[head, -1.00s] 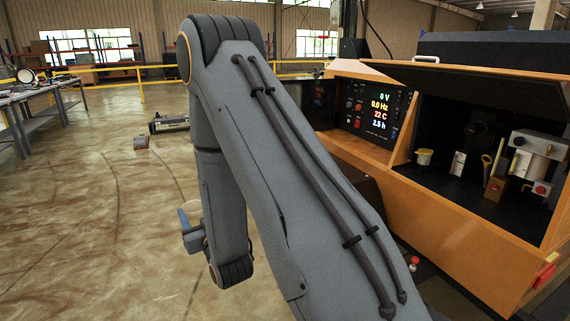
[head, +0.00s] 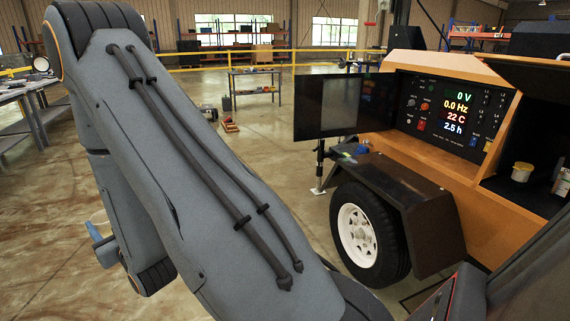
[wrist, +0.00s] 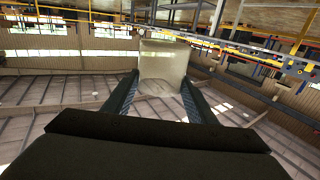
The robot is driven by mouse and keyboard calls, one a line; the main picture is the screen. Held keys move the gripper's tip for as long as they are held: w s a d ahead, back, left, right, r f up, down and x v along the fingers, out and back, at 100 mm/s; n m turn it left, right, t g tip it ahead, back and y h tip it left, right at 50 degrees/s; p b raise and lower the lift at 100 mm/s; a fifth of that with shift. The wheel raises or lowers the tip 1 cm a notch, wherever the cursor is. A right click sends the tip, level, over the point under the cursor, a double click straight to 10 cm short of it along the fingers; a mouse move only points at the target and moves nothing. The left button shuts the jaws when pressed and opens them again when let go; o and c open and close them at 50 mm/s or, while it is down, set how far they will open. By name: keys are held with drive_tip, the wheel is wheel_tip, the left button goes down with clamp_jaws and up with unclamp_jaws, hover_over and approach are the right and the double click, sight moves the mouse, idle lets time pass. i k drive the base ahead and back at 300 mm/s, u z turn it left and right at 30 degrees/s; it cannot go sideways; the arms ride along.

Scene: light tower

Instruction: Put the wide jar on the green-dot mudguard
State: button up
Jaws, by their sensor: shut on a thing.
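The wide jar (wrist: 163,62) is pale and translucent. In the wrist view it sits between the two fingers of my gripper (wrist: 158,88), which is shut on it. In the head view my gripper (head: 103,243) hangs at the lower left, partly behind my arm, with a pale bit of the jar showing above it. A dark mudguard (head: 402,182) covers the white-rimmed wheel of the orange trailer, right of my arm and well apart from the jar. Small blue and greenish items lie at its far end; I cannot make out a green dot.
A dark open panel (head: 341,107) stands out from the trailer above the mudguard's far end. The control display (head: 450,110) is beside it. Tables stand at the left. The floor between is mostly clear.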

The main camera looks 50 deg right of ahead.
sight(394, 176)
drive_tip(key=z, duration=0.25)
drive_tip(key=i, duration=0.9)
drive_tip(key=z, duration=1.25)
drive_tip(key=i, duration=0.6)
drive_tip(key=z, duration=0.85)
drive_tip(key=i, duration=0.65)
